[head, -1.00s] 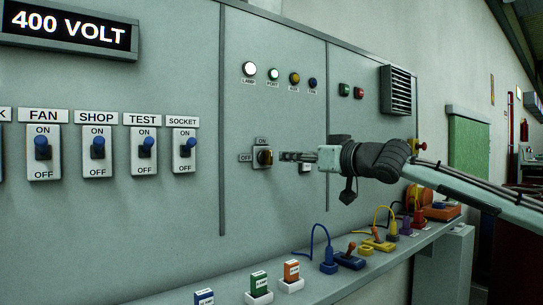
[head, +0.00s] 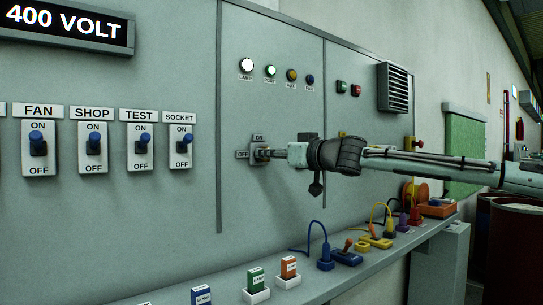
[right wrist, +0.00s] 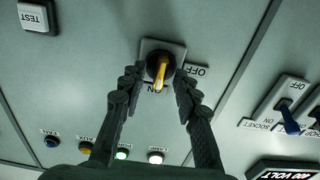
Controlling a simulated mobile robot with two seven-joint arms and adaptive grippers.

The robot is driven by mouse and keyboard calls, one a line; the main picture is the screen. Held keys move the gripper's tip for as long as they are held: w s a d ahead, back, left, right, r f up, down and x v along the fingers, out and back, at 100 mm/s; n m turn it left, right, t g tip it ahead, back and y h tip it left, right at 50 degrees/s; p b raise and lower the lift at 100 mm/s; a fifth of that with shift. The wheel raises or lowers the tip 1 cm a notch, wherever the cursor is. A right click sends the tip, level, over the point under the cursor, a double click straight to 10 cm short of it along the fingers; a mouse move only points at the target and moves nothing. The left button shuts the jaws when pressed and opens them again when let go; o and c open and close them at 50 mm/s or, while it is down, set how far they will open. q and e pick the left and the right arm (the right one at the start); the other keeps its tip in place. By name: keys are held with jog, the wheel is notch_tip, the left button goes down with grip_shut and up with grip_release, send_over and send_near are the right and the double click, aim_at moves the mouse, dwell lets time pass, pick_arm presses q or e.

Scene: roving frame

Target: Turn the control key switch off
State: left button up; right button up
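The control key switch (head: 257,153) is a small square plate with ON above and OFF to its left, on the grey panel. In the right wrist view, which is upside down, its yellow handle (right wrist: 160,72) points at the ON label. My right gripper (head: 268,153) reaches the switch from the right in the head view and partly hides it. In the right wrist view my right gripper (right wrist: 159,77) is open, with one finger on each side of the handle and small gaps between. My left gripper is not in view.
Blue toggle switches such as SOCKET (head: 181,146) are left of the key switch. Indicator lamps (head: 270,71) sit above it. A shelf (head: 325,280) below carries plugs and coloured blocks. The panel around the switch is otherwise flat and clear.

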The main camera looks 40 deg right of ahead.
grip_shut()
